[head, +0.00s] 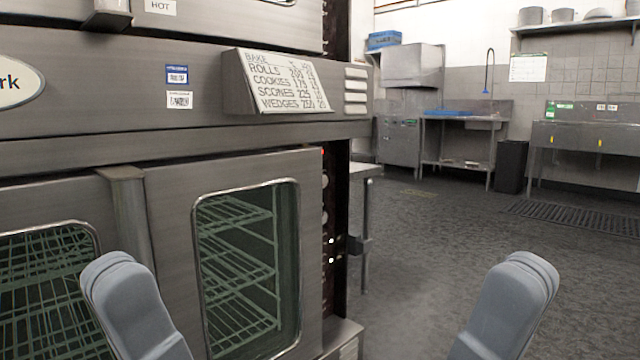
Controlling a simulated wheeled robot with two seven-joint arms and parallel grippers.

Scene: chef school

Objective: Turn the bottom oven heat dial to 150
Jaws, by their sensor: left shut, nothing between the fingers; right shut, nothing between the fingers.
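The bottom oven (170,210) is a steel oven with two glass-windowed doors, both shut, at the left. Its control strip (327,215) runs down the right edge of the front, seen nearly edge-on. Small round pale knobs and lights show there, with a red spot near the top and two white spots lower down. I cannot tell which knob is the heat dial or read its setting. My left gripper (117,275) is shut and empty before the doors, apart from the strip. My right gripper (522,275) is shut and empty over the floor at right.
A sign of baking temperatures (285,82) is on the panel above the doors. A steel table (366,172) stands behind the oven. The grey floor (430,250) to the right is clear; sinks (580,136) line the back.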

